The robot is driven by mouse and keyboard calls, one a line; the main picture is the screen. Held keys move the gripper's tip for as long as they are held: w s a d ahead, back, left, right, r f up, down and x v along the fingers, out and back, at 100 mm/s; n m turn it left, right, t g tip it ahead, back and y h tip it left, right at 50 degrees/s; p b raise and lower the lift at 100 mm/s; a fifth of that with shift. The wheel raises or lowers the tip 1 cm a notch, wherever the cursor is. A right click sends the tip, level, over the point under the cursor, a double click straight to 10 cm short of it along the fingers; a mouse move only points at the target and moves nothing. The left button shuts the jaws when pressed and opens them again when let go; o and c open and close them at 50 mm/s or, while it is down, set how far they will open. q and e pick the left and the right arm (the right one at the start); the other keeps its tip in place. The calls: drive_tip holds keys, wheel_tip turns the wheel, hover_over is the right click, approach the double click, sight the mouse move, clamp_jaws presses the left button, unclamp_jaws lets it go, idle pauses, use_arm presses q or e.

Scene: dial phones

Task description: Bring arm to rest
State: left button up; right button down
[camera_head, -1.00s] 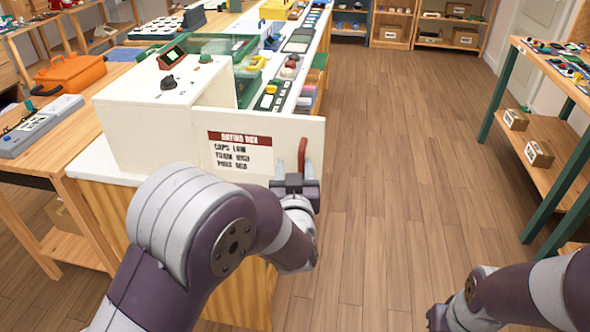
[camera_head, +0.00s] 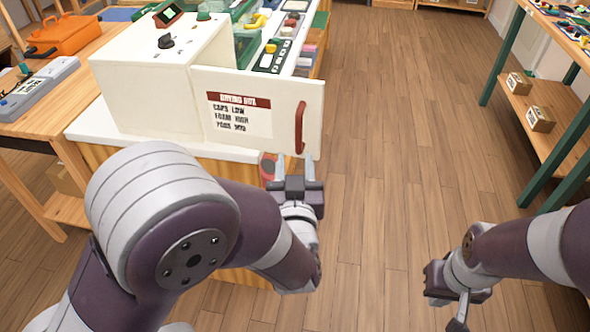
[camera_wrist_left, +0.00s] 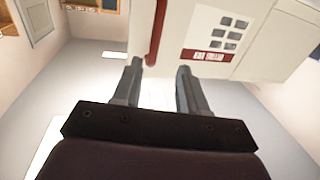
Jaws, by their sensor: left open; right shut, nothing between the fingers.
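My left gripper (camera_head: 292,172) is open and empty, just below the white box door with a red handle (camera_head: 300,127). In the left wrist view its two fingers (camera_wrist_left: 160,75) are apart. The red handle (camera_wrist_left: 156,35) shows beyond the left finger, not between the fingers. The door (camera_head: 286,105) is swung open from the white drying box (camera_head: 160,85) and carries a label with a red header. My right gripper (camera_head: 459,318) is low at the right, with its fingertips small in the picture. It holds nothing that I can see.
The white counter (camera_head: 80,130) stands under the box. A wooden table (camera_head: 60,130) with a grey device (camera_head: 36,92) and an orange case (camera_head: 66,35) is at the left. A shelf table (camera_head: 540,95) is at the right. Wooden floor between is clear.

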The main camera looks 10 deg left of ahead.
use_arm(q)
drive_tip(key=shift+v, duration=1.1)
drive_tip(key=s+d+f+m+g+h, duration=0.45)
drive_tip(key=d+f+g+h, duration=0.35)
drive_tip(key=f, duration=0.4)
drive_tip(key=s+a+f+g+y, duration=0.2)
drive_tip(key=s+a+g, duration=0.2)
drive_tip(key=s+g, duration=0.15)
drive_tip(key=s+a+r+n+g+y, duration=0.1)
drive_tip(key=a+r+g+y, duration=0.15)
drive_tip(key=a, duration=0.85)
wheel_tip(320, 180, up, 16)
drive_tip(key=p, duration=1.7)
